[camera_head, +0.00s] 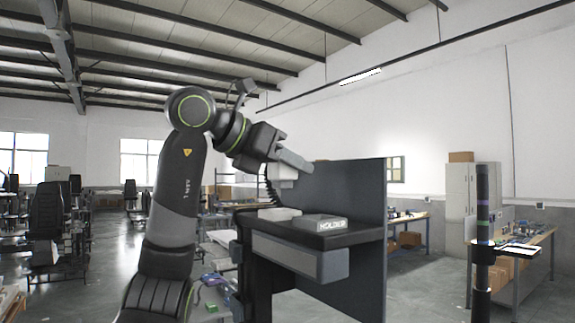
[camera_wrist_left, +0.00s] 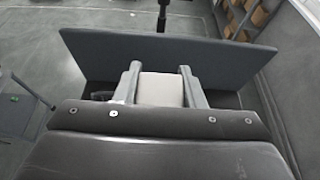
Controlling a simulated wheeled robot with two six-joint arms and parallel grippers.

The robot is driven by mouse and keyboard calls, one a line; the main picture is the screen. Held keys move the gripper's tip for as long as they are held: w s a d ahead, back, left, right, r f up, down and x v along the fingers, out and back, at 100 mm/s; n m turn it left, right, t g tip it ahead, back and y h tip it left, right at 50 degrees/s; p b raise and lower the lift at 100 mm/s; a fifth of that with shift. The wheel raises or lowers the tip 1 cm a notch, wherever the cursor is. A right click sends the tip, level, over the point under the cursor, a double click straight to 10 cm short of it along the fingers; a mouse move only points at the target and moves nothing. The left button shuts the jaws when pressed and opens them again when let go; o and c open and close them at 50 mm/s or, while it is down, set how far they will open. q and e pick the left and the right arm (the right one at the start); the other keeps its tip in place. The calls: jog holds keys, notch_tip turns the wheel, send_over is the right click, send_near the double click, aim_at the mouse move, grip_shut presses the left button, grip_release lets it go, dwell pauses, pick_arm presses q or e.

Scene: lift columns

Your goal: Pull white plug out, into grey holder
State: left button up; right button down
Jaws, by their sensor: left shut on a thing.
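My left gripper (camera_head: 294,164) is shut on the white plug (camera_head: 284,172), holding it above the black shelf, in front of the dark grey upright panel. In the left wrist view the plug (camera_wrist_left: 160,90) sits between the two fingers of the gripper (camera_wrist_left: 160,72). The grey holder (camera_head: 325,223), with lettering on its front, stands on the shelf, below and right of the plug. A light grey block (camera_head: 279,213) lies left of the holder, below the plug, with a visible gap between. My right gripper is not in view.
The black shelf (camera_head: 290,236) has a grey front box (camera_head: 300,258) under its edge. The dark panel (camera_head: 352,190) rises along the shelf's back and right side; it also shows in the left wrist view (camera_wrist_left: 90,60). A dark coiled cord (camera_head: 268,188) hangs near the plug.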

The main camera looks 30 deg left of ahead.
pick_arm(q)
jog(key=shift+s+d+p, duration=0.15)
jog(key=shift+s+d, duration=0.3)
jog(key=shift+d, duration=0.65)
jog(key=shift+s+d+p, duration=0.15)
jog(key=shift+s+d, duration=0.35)
jog(key=shift+d, duration=0.65)
jog(key=shift+s+d+p, duration=0.15)
jog(key=shift+s+d, duration=0.3)
jog(key=shift+d, duration=0.65)
jog(key=shift+s+d+r+p, duration=0.15)
jog(key=shift+s+d+p, duration=0.1)
jog(key=shift+d+p, duration=0.55)
jog(key=shift+s+d+p, duration=0.2)
jog(key=shift+d+p, duration=0.05)
jog(key=shift+p, duration=0.2)
jog(key=shift+d, duration=0.1)
jog(key=shift+p, duration=0.35)
jog(key=shift+f+b, duration=1.8)
jog(key=shift+f, duration=0.65)
jog(key=o, duration=1.6)
